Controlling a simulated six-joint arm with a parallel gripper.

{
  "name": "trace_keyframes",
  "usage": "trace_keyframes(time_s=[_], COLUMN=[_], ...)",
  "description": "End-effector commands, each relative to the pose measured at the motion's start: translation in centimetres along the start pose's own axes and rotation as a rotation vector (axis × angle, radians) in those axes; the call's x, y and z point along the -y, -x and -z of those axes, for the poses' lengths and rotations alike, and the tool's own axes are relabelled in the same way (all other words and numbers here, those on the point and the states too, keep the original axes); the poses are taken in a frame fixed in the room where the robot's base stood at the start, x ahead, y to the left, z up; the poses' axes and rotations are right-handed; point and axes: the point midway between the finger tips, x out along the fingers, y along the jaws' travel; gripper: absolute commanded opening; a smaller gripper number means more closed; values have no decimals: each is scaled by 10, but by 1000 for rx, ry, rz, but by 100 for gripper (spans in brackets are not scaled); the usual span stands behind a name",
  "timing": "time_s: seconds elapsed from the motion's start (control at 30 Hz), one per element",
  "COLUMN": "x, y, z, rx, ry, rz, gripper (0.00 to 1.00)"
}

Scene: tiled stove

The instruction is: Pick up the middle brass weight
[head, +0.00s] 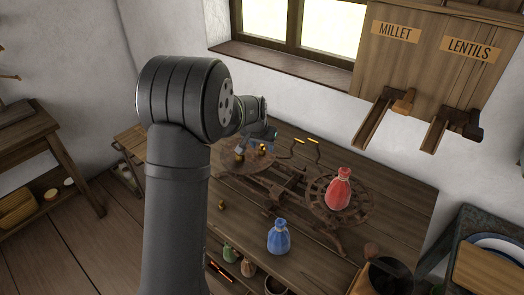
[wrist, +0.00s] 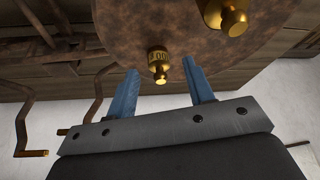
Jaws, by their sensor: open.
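Two brass weights stand on the round rusty left pan (head: 229,163) of a balance scale. The smaller-looking weight (wrist: 158,63) is between the blue fingertips of my gripper (wrist: 161,67) in the wrist view, with gaps on both sides. The larger-looking weight (wrist: 228,14) is to its right, partly cut off by the frame. In the head view the weights are small, one left (head: 239,155) and one right (head: 262,148). A small brass piece (head: 221,204) is on the table in front of the pan. I cannot tell surely which is the middle weight. My gripper is open and empty.
The scale's right pan (head: 361,209) holds a red bag (head: 339,188). A blue bag (head: 278,237) stands on the table (head: 385,225) in front of the beam. Millet and lentils chutes (head: 372,120) hang from the wall box. Two dark hooked rods (head: 314,150) lie behind the scale.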

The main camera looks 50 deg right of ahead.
Motion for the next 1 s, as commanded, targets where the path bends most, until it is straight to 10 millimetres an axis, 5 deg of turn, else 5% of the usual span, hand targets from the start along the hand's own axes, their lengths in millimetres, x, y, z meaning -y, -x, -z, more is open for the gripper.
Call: trace_keyframes(time_s=[0.3, 0.53, 1.0], x=[1, 1, 1], y=[-10, -10, 2], z=[0, 0, 6], rx=[-1, -1, -4], ry=[1, 1, 1], rz=[1, 1, 1], gripper=[46, 1, 0])
